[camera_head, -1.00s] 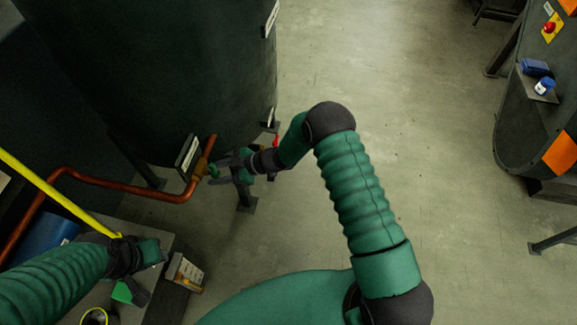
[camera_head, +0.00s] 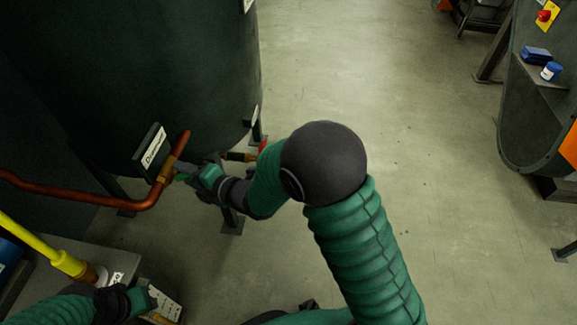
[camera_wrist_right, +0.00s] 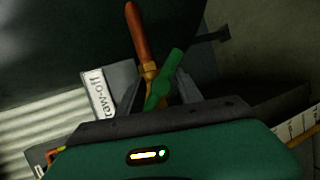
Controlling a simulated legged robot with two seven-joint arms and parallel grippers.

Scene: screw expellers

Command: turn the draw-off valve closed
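The draw-off valve has a green lever handle (camera_wrist_right: 163,80) on a brass body (camera_head: 167,168) joined to a copper pipe (camera_head: 130,205) under the dark tank. A sign (camera_wrist_right: 100,95) reading "raw-off" stands beside it. My right gripper (camera_wrist_right: 160,88) is at the valve. In the right wrist view its two fingers stand apart, one on each side of the green handle; I see no clear grip on it. In the head view the fingertips are small and partly merge with the handle. My left gripper (camera_head: 140,299) is at the lower left, its fingers hard to make out.
The big dark tank (camera_head: 150,70) fills the upper left. A red-handled fitting (camera_head: 262,147) sits right of my right gripper. A yellow pole (camera_head: 40,245) and a grey bench (camera_head: 75,250) are at lower left. Open floor (camera_head: 400,120) lies to the right.

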